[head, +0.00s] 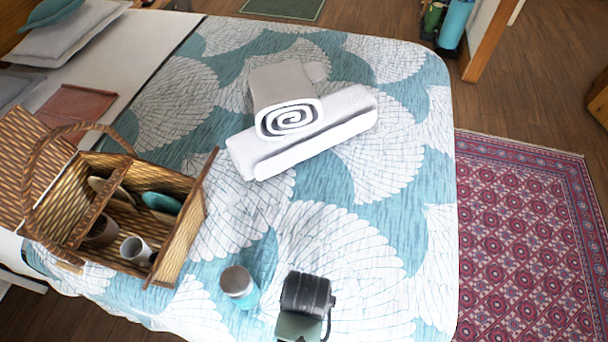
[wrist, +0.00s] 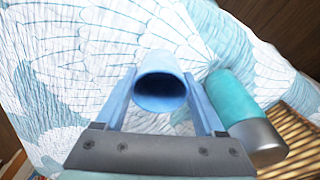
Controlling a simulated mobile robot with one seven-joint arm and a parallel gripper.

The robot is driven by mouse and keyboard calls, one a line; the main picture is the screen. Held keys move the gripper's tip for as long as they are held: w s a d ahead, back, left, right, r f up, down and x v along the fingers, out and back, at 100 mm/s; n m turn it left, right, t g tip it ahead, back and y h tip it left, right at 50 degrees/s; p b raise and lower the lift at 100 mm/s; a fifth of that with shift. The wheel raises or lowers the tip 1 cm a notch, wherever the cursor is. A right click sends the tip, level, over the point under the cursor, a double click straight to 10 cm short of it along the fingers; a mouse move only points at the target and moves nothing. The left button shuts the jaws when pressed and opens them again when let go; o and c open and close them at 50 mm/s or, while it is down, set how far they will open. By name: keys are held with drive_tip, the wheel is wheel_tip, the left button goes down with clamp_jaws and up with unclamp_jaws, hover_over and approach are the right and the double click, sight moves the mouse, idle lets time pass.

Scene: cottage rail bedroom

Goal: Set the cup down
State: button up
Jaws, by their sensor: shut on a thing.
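The cup (wrist: 160,86) is a plain blue, round, hollow vessel in the wrist view. Its dark open mouth faces the camera. My gripper (wrist: 160,74) is shut on it, with one blue finger along each side. The patterned bedspread (wrist: 70,60) lies beyond the cup; I cannot tell whether the cup touches it. In the head view the dark end of my arm (head: 305,295) is over the near part of the bed, and the held cup and the fingers are hidden there.
A teal bottle with a silver cap (head: 240,287) stands close left of my arm; it also shows right of my gripper in the wrist view (wrist: 232,98). An open wicker basket (head: 180,240) holds a pale cup (head: 135,249). Towels (head: 300,130) lie farther back. The bedspread's right side is clear.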

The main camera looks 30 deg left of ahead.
drive_tip(key=shift+f+b, duration=0.3)
drive_tip(key=shift+f, duration=2.25)
drive_tip(key=o, duration=1.4)
drive_tip(key=shift+f, duration=0.15)
